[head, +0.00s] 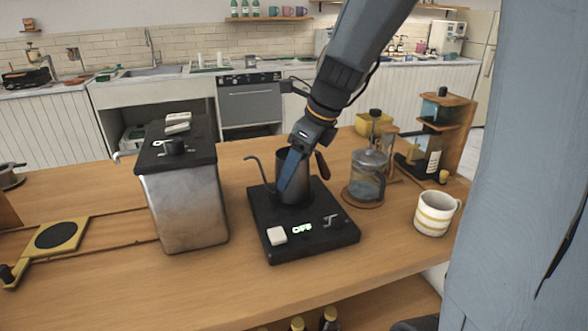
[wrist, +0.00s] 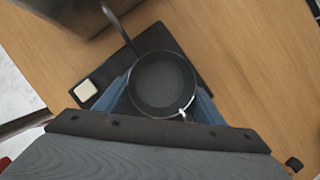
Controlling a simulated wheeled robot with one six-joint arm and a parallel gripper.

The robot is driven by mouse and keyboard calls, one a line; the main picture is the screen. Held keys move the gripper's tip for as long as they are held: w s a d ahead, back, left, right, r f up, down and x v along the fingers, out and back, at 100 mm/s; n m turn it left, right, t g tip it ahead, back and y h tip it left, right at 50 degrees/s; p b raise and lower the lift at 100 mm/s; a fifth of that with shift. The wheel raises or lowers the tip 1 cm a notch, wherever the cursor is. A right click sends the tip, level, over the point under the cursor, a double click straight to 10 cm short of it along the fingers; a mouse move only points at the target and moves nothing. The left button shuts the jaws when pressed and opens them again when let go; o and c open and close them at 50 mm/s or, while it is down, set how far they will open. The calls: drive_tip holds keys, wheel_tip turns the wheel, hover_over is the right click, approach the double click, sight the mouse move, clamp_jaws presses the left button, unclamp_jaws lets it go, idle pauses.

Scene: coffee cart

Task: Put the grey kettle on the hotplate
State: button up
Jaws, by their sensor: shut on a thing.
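The grey kettle (head: 268,173) stands upright on the black hotplate (head: 335,238), its thin spout pointing left and its dark red handle at the right. In the wrist view I look down into the round open kettle (wrist: 163,84), with the hotplate (wrist: 192,43) under it. The hotplate shows a lit "OFF" and a white button at its front. My gripper (head: 289,182) reaches down from above and is shut on the kettle; its blue fingers (wrist: 165,98) lie on both sides of the body. The kettle's base is partly hidden, so I cannot tell whether it fully touches the plate.
A metal box with a black top (head: 185,205) stands close at the left. A glass press (head: 368,175) and a striped mug (head: 436,214) stand at the right. A yellow stand (head: 62,236) lies far left. The counter in front of the hotplate is clear.

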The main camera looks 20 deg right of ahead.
drive_tip(key=o, duration=1.4)
drive_tip(key=shift+o, duration=0.2)
drive_tip(key=v, duration=1.2)
drive_tip(key=shift+s, duration=0.1)
